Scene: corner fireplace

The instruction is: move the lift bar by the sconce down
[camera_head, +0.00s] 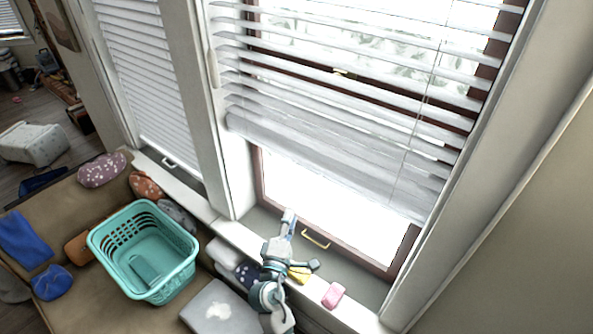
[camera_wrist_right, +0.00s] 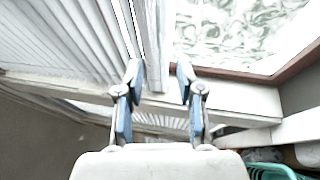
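No sconce shows in either view, so I cannot tell which bar is the one by it. A raised white blind (camera_head: 330,160) hangs over the right window, its stacked slats and lower edge partway down. A small gold handle (camera_head: 315,239) sits on that window's bottom frame. My right gripper (camera_head: 286,224) is at the sill, left of the gold handle and below the raised blind. My left gripper is out of view.
A teal basket (camera_head: 143,250) stands on a brown seat among cushions and cloths. A pink item (camera_head: 333,295) and a yellow item (camera_head: 299,274) lie on the ledge near my right arm. A white post (camera_head: 205,110) separates the windows. A bare wall is at right.

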